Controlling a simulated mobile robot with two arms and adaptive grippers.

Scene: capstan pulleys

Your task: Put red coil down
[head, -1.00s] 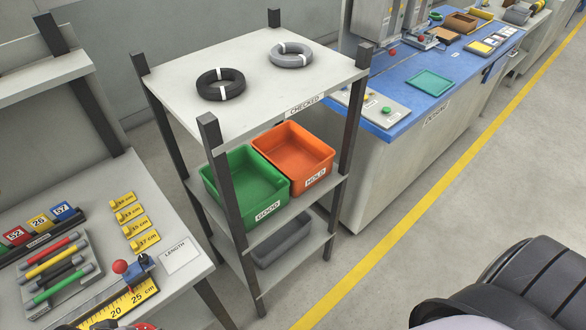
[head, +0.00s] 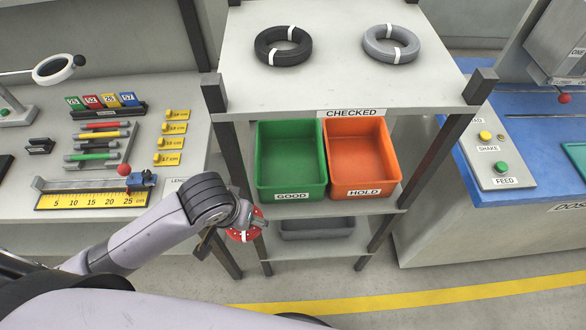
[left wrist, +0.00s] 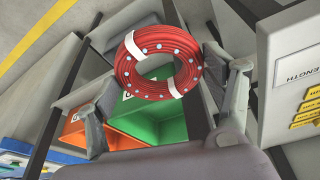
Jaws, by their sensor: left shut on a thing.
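My left gripper (head: 243,218) is shut on the red coil (head: 241,235) and holds it in front of the rack, at the rack's left front leg in the head view. The coil is partly hidden by the gripper there. In the left wrist view the red coil (left wrist: 128,70) has white bands and shows between the two fingers of the gripper (left wrist: 160,78). A black coil (head: 265,53) and a grey coil (head: 375,48) lie apart on the rack's top shelf (head: 330,85), labelled CHECKED. My right gripper is not in view.
A green GOOD bin (head: 291,187) and an orange HOLD bin (head: 363,182) stand empty side by side on the shelf below. A grey bin (head: 318,228) sits lower down. A measuring table (head: 75,185) is at left, a blue bench (head: 530,199) at right. The top shelf's front is clear.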

